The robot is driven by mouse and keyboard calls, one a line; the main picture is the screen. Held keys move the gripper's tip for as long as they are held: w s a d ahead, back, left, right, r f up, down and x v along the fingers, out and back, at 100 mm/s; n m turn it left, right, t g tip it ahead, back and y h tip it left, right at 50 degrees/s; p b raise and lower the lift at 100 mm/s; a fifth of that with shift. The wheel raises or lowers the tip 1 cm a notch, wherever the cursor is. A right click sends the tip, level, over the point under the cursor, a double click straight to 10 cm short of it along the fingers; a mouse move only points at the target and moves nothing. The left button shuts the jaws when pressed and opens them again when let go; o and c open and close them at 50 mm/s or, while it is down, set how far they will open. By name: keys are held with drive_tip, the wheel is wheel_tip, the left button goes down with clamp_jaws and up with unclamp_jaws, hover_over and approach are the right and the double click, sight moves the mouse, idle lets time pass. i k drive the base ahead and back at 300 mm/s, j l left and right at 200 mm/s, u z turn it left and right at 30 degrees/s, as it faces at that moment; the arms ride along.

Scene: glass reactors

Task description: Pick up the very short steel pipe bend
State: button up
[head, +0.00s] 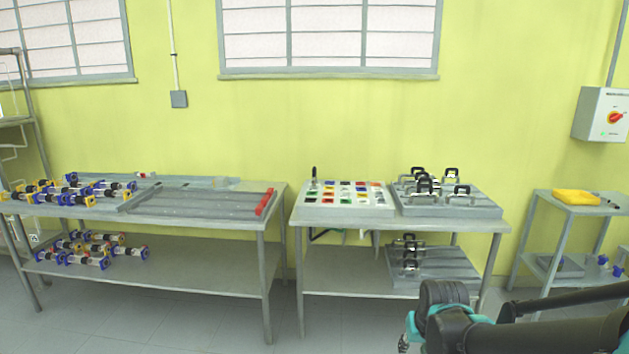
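I cannot make out a very short steel pipe bend for certain in the head view. Several small black, arch-shaped pieces with bright parts (459,193) stand on grey plates at the right of the middle table, but they are too small to identify. My arm reaches in from the lower right, with a black and teal joint near the bottom edge. My gripper's fingers do not show, so I cannot see whether they hold anything.
The middle table (402,222) also bears a white tray (313,204) with coloured pieces. The left table (190,216) bears blue and yellow-ended cylinders (84,191) and a grey tray (185,203) with a red bar (265,202). A small stand (543,212) at right carries a yellow item (576,197).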

sight(313, 179)
drive_tip(key=i+u, duration=0.3)
drive_tip(key=i, duration=0.85)
